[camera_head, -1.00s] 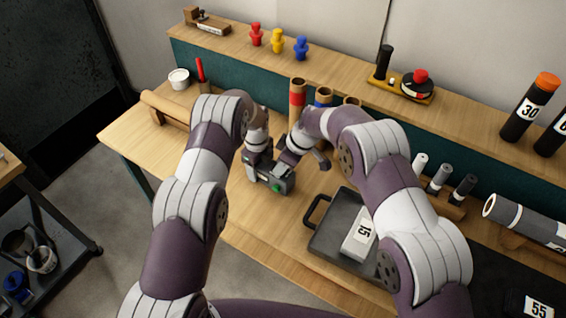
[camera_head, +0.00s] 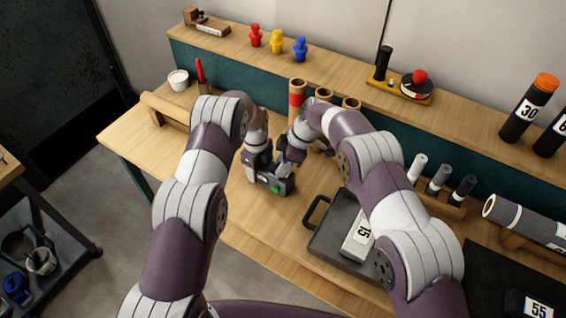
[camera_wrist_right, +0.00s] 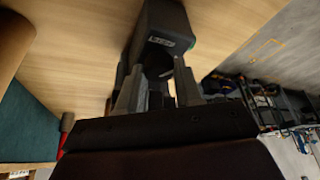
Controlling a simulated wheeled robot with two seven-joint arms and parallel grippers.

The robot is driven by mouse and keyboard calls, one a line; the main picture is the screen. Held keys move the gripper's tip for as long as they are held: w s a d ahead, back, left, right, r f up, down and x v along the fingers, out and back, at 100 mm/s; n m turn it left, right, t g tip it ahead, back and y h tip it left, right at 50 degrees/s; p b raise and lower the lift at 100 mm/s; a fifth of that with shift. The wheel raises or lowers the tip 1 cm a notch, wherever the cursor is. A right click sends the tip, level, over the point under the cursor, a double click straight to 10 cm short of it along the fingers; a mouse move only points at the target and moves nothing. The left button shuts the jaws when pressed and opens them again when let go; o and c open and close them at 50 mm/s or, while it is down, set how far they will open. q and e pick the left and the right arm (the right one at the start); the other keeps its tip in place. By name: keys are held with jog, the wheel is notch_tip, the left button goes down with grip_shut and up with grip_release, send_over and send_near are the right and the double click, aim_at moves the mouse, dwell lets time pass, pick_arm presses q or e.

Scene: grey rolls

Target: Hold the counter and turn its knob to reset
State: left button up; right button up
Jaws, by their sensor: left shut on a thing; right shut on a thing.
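The counter (camera_head: 268,184) is a small dark grey box with a green patch on its front, on the wooden table. In the right wrist view the counter's body (camera_wrist_right: 160,22) is at the top, with a small label on it. My left gripper (camera_head: 258,165) is shut on the counter from above and behind. My right gripper (camera_head: 288,168) is at the counter's right end. The right wrist view shows its fingers (camera_wrist_right: 157,82) closed around the dark knob (camera_wrist_right: 157,62), which they partly hide.
A black tray (camera_head: 325,238) with a block marked 15 lies to the right of the counter, near my right arm. Upright tubes (camera_head: 297,95) stand behind the grippers. A wooden rail (camera_head: 165,115) lies at the left.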

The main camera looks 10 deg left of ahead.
jog(key=o, duration=1)
jog(key=shift+o, duration=0.2)
jog(key=shift+r, duration=0.1)
jog(key=shift+w+d+r, duration=0.1)
jog(key=shift+d+r, duration=0.05)
jog(key=shift+r, duration=0.2)
jog(key=w+d, duration=0.2)
jog(key=d, duration=1)
jog(key=shift+r, duration=0.15)
